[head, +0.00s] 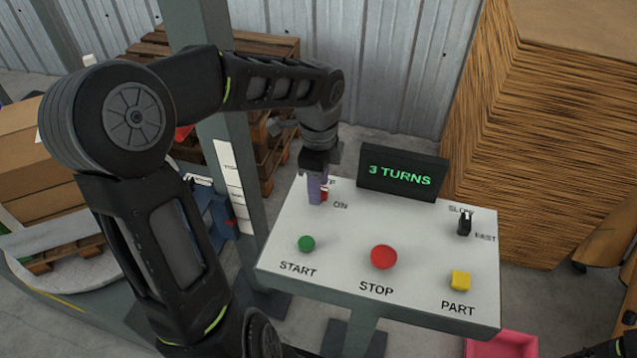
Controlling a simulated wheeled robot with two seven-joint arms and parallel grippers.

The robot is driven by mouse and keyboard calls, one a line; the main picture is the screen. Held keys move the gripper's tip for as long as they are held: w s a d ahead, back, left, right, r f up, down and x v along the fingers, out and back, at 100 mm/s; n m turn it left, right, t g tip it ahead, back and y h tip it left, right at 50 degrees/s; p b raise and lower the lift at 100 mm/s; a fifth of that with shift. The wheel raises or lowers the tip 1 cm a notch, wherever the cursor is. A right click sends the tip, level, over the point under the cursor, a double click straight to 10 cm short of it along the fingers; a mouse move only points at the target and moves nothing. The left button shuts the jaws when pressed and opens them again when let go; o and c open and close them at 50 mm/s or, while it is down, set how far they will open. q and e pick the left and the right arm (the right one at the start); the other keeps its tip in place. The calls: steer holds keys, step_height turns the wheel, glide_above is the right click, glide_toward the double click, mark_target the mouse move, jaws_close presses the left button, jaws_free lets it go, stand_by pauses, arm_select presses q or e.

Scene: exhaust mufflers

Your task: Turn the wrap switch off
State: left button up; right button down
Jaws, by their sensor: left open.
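The wrap switch (324,195) is a small red lever at the far left of the white control panel (330,270). An "ON" label shows to its lower right, and the label above it is mostly covered. My left gripper (316,196) points down at the switch with its purple-grey fingers. The fingers are right beside the red lever and hide part of it; I cannot tell whether they touch it. The lever's exact position is hard to read. The left gripper is open. My right gripper is not in view.
The panel also bears a green START button (306,244), a red STOP button (383,257), a yellow PART button (460,280) and a black SLOW/FAST switch (464,226). A display (403,173) reads "3 TURNS". A grey post (238,190) stands left of the panel.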

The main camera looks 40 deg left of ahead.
arm_select(q)
steer(key=shift+f, duration=0.3)
jaws_close()
stand_by(0.3)
